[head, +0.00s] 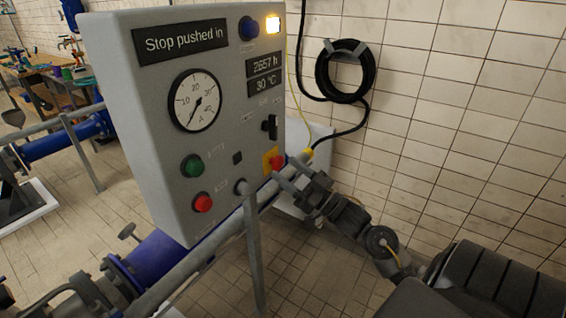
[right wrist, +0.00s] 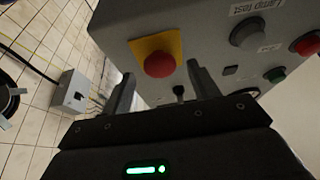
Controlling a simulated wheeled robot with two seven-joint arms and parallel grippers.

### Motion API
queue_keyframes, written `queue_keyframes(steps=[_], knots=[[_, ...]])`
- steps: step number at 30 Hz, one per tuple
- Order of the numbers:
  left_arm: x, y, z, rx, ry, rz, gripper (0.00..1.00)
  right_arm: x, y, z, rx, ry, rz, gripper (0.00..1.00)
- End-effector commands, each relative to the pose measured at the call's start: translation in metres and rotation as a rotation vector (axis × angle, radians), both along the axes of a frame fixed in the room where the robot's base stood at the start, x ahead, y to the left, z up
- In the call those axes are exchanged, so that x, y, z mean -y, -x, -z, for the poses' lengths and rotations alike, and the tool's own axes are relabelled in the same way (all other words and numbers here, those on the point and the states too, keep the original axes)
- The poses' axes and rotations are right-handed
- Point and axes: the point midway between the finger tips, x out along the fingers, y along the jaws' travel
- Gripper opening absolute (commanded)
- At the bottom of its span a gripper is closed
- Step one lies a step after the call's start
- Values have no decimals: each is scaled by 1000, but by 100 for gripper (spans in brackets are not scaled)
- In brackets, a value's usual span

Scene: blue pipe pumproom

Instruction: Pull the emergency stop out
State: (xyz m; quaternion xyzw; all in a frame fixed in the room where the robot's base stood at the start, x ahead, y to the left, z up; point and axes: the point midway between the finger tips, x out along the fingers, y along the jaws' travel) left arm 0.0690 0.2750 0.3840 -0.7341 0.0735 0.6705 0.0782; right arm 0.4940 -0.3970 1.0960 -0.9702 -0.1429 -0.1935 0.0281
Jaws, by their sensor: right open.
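The emergency stop is a red mushroom button (head: 277,162) on a yellow plate, at the lower right of the grey control box (head: 140,130). The box's display (head: 180,41) reads "Stop pushed in". My right gripper (head: 290,175) is just in front of the button and slightly to its right. In the right wrist view the red button (right wrist: 159,65) shows between the two open fingers, near their tips. The fingers look empty, and I cannot tell whether either touches the button. My left gripper is not in view.
A green button (head: 192,166), a red button (head: 203,202) and a black rotary switch (head: 270,126) are close by on the panel. A grey rail (head: 252,245) and blue pipe (head: 160,258) run below the box. A black cable coil (head: 345,72) hangs on the tiled wall.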

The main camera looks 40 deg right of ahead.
Motion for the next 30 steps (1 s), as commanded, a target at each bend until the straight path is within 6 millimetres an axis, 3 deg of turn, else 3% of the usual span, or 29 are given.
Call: queue_keyframes(steps=[6, 16, 30], knots=[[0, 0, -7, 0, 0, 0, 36, -6, -18, -8, -2, -2, 0, 60], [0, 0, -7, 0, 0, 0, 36, -7, -21, -8, -2, 0, 0, 60], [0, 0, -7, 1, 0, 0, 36, -6, -21, -8, -1, -1, 0, 0]])
